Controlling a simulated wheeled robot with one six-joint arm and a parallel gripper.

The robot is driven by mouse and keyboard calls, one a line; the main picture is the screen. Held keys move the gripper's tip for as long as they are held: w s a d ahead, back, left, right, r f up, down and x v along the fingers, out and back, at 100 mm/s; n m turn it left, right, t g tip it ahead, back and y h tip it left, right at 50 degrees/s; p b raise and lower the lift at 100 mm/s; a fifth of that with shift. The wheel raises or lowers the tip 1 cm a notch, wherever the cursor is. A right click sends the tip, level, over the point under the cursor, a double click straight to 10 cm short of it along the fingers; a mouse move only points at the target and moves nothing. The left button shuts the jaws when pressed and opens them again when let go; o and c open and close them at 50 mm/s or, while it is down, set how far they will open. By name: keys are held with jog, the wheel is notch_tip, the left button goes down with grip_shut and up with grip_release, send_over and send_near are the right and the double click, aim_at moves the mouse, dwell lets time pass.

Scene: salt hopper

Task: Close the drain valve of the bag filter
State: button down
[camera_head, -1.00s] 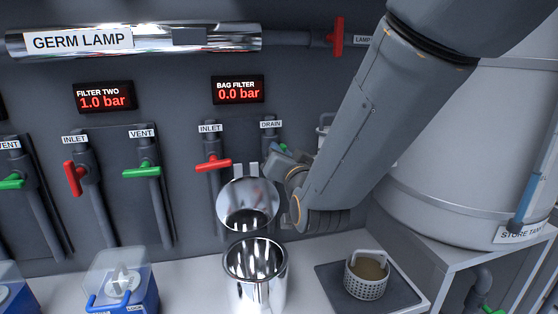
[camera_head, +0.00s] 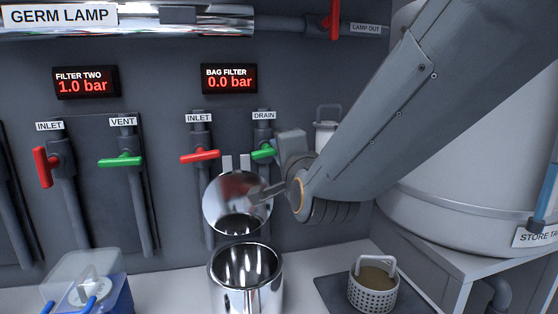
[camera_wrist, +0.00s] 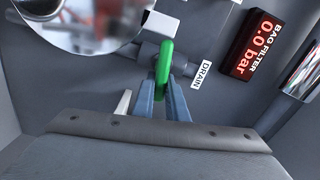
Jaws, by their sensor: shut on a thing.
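The drain valve's green handle (camera_head: 264,153) sits under the DRAIN label (camera_head: 264,115), to the right of the bag filter's red inlet handle (camera_head: 199,157). In the wrist view the green handle (camera_wrist: 165,62) stands between the two blue-grey fingers of my gripper (camera_wrist: 164,88), which is shut on it. In the head view my gripper is largely hidden behind my own wrist. The bag filter (camera_head: 248,284) is an open shiny metal vessel, with its round lid (camera_head: 238,204) tilted up behind it. The bag filter display (camera_head: 229,79) reads 0.0 bar.
A perforated basket (camera_head: 373,290) with brown contents stands on a dark mat at the right. The large store tank (camera_head: 425,205) is behind my arm. Filter two's red inlet handle (camera_head: 45,167) and green vent handle (camera_head: 120,161) are at the left. The raised lid is close beside my gripper.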

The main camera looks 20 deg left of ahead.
jog(key=shift+f+m+b, duration=0.25)
jog(key=shift+m+b, duration=0.55)
jog(key=shift+m, duration=0.1)
jog(key=c, duration=1.8)
grip_release()
jog(key=shift+o, duration=0.2)
jog(key=v, duration=0.8)
jog(key=shift+w, duration=0.1)
